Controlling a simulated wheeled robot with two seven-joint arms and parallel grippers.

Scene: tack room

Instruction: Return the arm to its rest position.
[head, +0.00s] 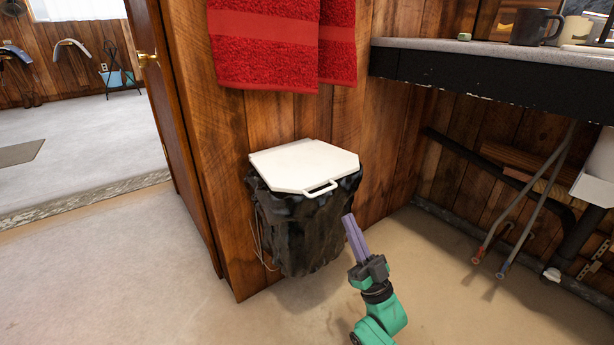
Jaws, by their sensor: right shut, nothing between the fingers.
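My right gripper (355,238) comes in from the bottom of the head view on a green arm link. Its purple fingers are together with nothing between them, and they point up and slightly left. The fingers show just to the right of a bin (295,230) lined with a black bag. The bin's white lid (303,163) lies flat over the top, with a handle (321,189) at its front edge. I cannot tell whether the fingers touch the bag. My left gripper is not in view.
A counter (480,76) with a dark mug (536,27) juts out at the right, with pipes (540,190) beneath. Red towels (280,45) hang above the bin. An open doorway with a wooden door (165,110) is at the left. The floor (120,270) in front is clear.

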